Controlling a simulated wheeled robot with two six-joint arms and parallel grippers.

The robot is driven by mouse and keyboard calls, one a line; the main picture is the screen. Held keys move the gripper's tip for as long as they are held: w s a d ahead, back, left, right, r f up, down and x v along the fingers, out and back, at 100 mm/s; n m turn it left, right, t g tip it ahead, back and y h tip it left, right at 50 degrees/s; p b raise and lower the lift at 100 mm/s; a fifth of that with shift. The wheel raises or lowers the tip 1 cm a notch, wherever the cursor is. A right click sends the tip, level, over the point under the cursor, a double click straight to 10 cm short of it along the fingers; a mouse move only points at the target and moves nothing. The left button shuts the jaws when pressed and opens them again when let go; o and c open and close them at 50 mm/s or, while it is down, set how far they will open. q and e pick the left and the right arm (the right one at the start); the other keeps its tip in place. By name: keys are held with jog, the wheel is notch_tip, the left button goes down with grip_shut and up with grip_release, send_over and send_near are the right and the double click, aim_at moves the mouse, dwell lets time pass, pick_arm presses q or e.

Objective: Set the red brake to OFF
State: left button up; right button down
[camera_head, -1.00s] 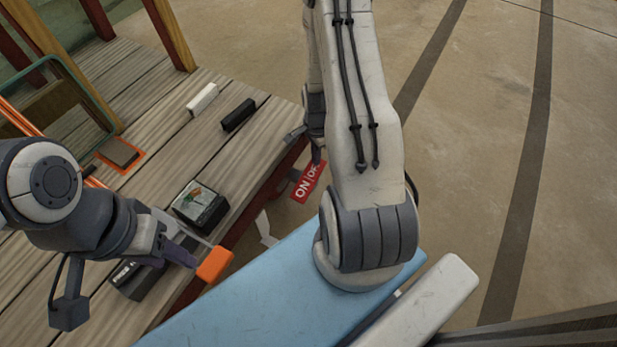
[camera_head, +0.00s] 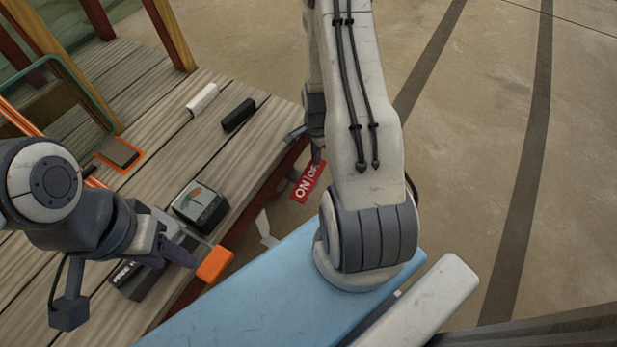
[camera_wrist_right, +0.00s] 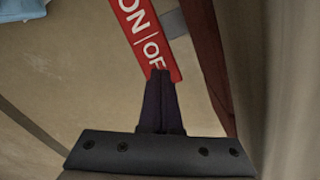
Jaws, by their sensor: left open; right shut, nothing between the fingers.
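The red brake plate (camera_head: 308,182) with white ON and OFF lettering is beside the table's front edge in the head view, partly covered by my right arm. In the right wrist view the red plate (camera_wrist_right: 135,22) is at the top, and the end of the word OFF is hidden. My right gripper (camera_wrist_right: 161,73) is shut and empty, its tips overlapping the plate's OFF end in the picture; I cannot tell whether they touch. In the head view it is mostly hidden by the arm. My left gripper (camera_head: 172,252) is open over the table's front edge, close to an orange block (camera_head: 214,265).
The wooden table (camera_head: 240,160) carries a small box with a screen (camera_head: 200,204), a black lettered box (camera_head: 143,280), a white block (camera_head: 202,99) and a black block (camera_head: 238,114). A whitish piece (camera_head: 265,228) shows below the edge. Open floor (camera_head: 490,130) lies right.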

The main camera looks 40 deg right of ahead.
jog(key=shift+f+b, duration=0.7)
jog(key=shift+f, duration=0.65)
dwell(0.4)
jog(key=shift+r, duration=0.1)
notch_tip(320, 180, up, 7)
jog(key=p, duration=0.7)
dwell(0.5)
